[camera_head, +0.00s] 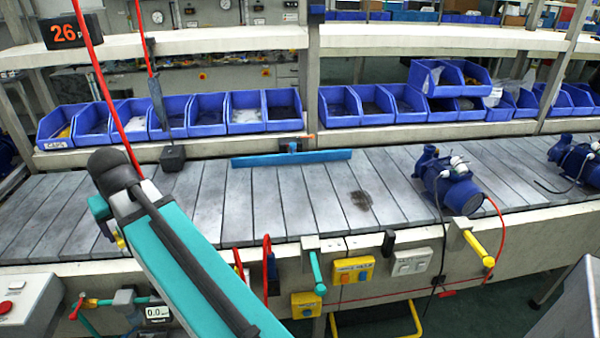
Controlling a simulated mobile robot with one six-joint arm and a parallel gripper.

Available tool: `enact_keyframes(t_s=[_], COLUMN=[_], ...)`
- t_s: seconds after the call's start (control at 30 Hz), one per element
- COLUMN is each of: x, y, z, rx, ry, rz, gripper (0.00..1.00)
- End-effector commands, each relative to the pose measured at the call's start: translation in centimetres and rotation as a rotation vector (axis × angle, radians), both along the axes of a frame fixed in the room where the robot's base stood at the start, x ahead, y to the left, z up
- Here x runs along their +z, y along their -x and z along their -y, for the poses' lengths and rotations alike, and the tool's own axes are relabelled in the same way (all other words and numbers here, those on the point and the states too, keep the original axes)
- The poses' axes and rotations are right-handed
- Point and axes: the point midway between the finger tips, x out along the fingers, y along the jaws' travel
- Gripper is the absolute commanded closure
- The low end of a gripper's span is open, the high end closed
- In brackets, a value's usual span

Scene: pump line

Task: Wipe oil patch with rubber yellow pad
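A dark oil patch (361,200) lies on the grey slatted conveyor, right of the middle and left of the blue pump (452,187). My teal arm reaches up from the bottom of the view to a black joint at the left. I cannot make out my gripper's fingers; the end of my arm is hidden behind its own link. A small yellow piece (120,241) shows just beside the arm, over the conveyor's front edge. I cannot tell whether it is the rubber yellow pad. No other clear pad shows on the conveyor.
A long blue bar (291,158) lies along the conveyor's back edge. A black block (172,157) hangs on a red cable at the left. A second pump (578,160) stands far right. Blue bins (245,110) line the shelf behind. The slats around the oil patch are clear.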

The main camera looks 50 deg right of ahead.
Motion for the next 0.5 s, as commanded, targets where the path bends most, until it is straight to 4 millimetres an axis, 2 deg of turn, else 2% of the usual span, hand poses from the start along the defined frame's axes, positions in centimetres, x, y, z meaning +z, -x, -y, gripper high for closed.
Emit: enact_keyframes(t_s=[0.03, 0.27, 0.5], x=[0.4, 0.3, 0.1], y=[0.0, 0.7, 2.6], z=[1.9, 10.2, 18.6], rx=[-0.053, -0.312, -0.579], ry=[0.000, 0.000, 0.001], rz=[-0.001, -0.002, -0.001], gripper=[0.40, 0.40, 0.40])
